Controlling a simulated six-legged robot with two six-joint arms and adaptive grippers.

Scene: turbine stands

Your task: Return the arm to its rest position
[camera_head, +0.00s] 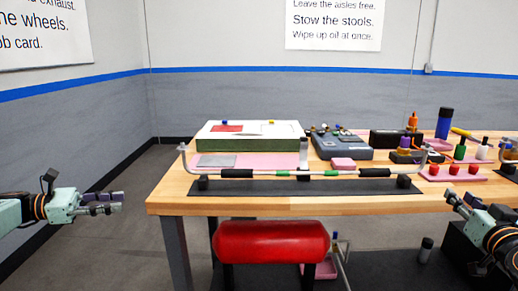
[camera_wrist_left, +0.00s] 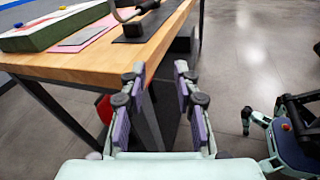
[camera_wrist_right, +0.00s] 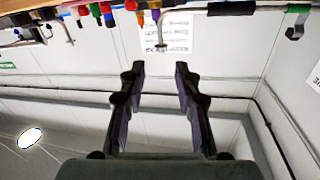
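My left gripper (camera_head: 118,202) is out to the left of the wooden table (camera_head: 300,205), clear of its edge. In the left wrist view its two fingers (camera_wrist_left: 157,75) stand apart with nothing between them. My right gripper (camera_head: 462,200) is at the right, in front of the table's front edge. In the right wrist view its fingers (camera_wrist_right: 160,72) are also apart and empty, with the wall and a sign beyond them. Both grippers hold nothing.
A bar with black grips (camera_head: 270,173) runs along a dark mat near the table's front. A green-sided box (camera_head: 250,144), a grey-blue case (camera_head: 340,148) and several bottles stand behind it. Floor at left is free.

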